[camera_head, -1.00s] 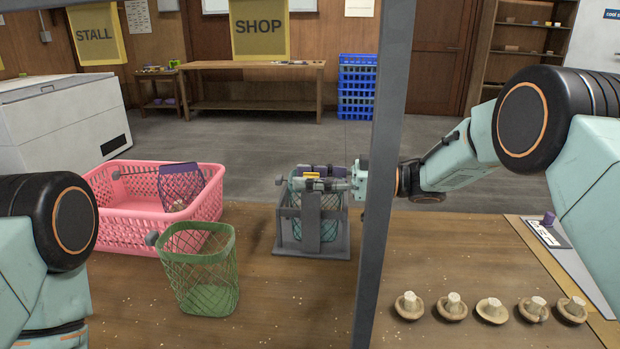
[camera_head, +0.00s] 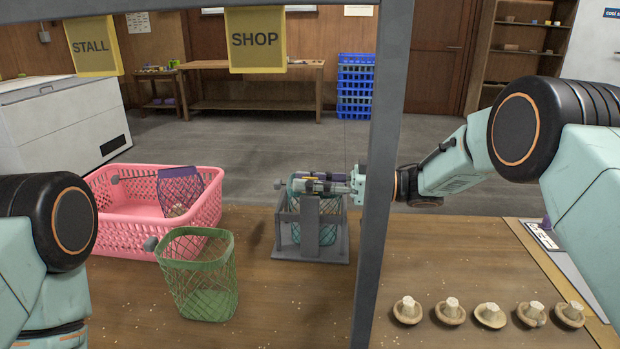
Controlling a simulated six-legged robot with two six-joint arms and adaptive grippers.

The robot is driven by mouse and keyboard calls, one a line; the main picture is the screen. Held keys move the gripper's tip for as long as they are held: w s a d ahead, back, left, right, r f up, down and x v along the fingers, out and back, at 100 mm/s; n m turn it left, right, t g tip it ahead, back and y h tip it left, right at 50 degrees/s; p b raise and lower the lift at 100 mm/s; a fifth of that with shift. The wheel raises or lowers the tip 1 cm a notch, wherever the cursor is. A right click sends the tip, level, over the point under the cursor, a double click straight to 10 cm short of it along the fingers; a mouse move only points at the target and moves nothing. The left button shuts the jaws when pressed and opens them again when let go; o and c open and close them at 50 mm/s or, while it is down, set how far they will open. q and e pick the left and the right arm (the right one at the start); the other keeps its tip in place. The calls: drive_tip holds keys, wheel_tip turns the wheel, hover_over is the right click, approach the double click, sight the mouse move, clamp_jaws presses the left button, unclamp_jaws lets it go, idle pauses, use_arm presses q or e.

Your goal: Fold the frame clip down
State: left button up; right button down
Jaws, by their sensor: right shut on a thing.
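A grey frame (camera_head: 320,228) stands on the wooden table near the middle and holds a teal mesh basket (camera_head: 294,206). My right gripper (camera_head: 322,187) reaches in from the right, past a grey post, and lies level across the top of the frame. It is shut on a small part there, which looks like the frame clip; the fingers largely hide it. A dark purple piece (camera_head: 325,176) shows just behind the fingers. My left gripper is out of view; only part of my left arm shows at the left edge.
A pink crate (camera_head: 122,240) holds a basket with a purple piece (camera_head: 178,182). A green basket (camera_head: 200,280) stands before it. Several mushrooms (camera_head: 490,315) lie in a row at front right. The grey post (camera_head: 382,170) rises close to my right wrist.

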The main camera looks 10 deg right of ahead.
drive_tip(key=p, duration=0.1)
drive_tip(key=m+p, duration=0.1)
drive_tip(key=shift+w+a+r+m+p, duration=0.1)
drive_tip(key=shift+r+m+p, duration=0.1)
drive_tip(key=shift+m+p, duration=0.1)
drive_tip(key=shift+w+m+p, duration=0.2)
drive_tip(key=shift+m+p, duration=0.4)
drive_tip(key=shift+w+m+p, duration=0.2)
drive_tip(key=shift+m+p, duration=0.2)
drive_tip(key=shift+m, duration=0.3)
drive_tip(key=shift+w+f+m, duration=0.1)
drive_tip(key=shift+w+m, duration=0.1)
drive_tip(key=shift+m, duration=0.7)
drive_tip(key=shift+w+p, duration=0.1)
drive_tip(key=shift+p, duration=0.2)
drive_tip(key=c, duration=1.6)
unclamp_jaws()
drive_tip(key=shift+c, duration=0.2)
drive_tip(key=o, duration=0.4)
